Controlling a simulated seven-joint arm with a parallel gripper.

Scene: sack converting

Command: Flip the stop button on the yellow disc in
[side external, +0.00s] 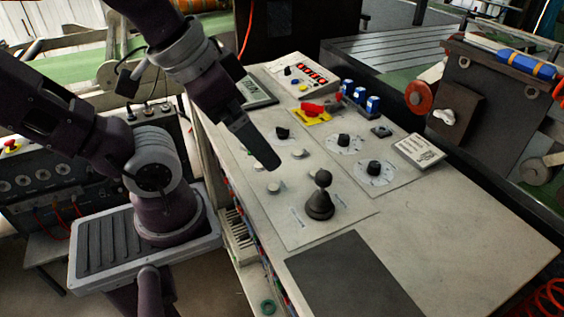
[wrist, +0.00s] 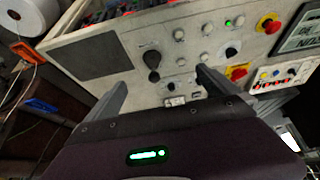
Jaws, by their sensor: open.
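In the wrist view, a red stop button (wrist: 269,22) sits on a yellow disc (wrist: 261,29) at the upper right of the pale panel, beside a display. I cannot tell whether it is pressed in or out. In the side external view it does not show; my gripper (side external: 268,160) seems to cover that part. My gripper hangs over the panel there, pointing down and right. In the wrist view my gripper (wrist: 158,84) has its two fingers wide apart with nothing between them. The button is outside them, up and right.
A red switch on a yellow square plate (side external: 313,112) is a separate control. A black ball-topped lever (side external: 320,198) stands up nearer the front. Several dials, white buttons and blue switches (side external: 360,97) cover the panel. A dark flat pad (side external: 350,275) leaves free room in front.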

